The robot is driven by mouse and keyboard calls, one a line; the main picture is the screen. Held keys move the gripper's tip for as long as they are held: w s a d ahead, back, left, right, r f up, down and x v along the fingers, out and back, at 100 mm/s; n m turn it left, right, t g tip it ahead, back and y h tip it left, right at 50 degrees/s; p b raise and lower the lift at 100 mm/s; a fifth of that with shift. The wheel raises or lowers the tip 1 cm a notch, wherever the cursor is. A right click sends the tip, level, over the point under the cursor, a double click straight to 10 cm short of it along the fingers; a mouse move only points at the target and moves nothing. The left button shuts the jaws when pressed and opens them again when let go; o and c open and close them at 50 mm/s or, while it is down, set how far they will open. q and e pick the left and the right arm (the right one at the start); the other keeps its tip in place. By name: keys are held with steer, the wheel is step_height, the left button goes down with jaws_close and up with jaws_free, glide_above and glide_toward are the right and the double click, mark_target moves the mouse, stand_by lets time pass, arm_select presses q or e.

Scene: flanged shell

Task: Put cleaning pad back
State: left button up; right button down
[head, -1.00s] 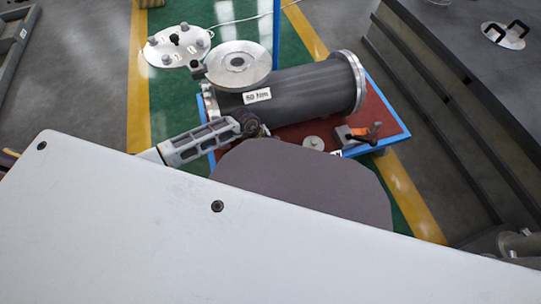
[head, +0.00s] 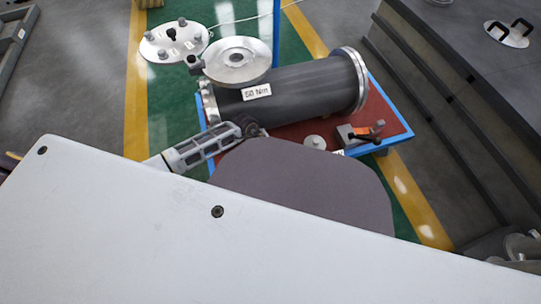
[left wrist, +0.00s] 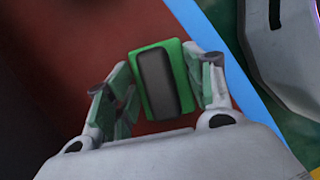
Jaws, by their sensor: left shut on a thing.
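The cleaning pad (left wrist: 158,80) is a green block with a dark grey handle, seen in the left wrist view between the fingers of my left gripper (left wrist: 165,88). My left gripper is shut on it, over a red surface. In the head view my left arm comes in from the left to the front of the red table (head: 391,124), below the dark flanged shell (head: 310,88). There the left fingers and the pad are hidden behind my own body. My right gripper is not in view.
The blue-edged table also bears an orange-and-black tool (head: 362,133) and a small metal disc (head: 315,142) near its front. A round metal cover (head: 237,61) is at the shell's left end. A white round plate with knobs (head: 174,41) lies beyond. Dark steps (head: 450,90) stand right.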

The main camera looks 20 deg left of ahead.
arm_select(q)
steer(key=shift+f, duration=0.1)
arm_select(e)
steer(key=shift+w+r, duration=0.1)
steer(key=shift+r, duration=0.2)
arm_select(q)
steer(key=o, duration=1)
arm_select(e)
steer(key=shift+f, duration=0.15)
arm_select(q)
steer(key=shift+r, duration=0.2)
steer(key=shift+p+v, duration=2.5)
steer(key=shift+v, duration=3.45)
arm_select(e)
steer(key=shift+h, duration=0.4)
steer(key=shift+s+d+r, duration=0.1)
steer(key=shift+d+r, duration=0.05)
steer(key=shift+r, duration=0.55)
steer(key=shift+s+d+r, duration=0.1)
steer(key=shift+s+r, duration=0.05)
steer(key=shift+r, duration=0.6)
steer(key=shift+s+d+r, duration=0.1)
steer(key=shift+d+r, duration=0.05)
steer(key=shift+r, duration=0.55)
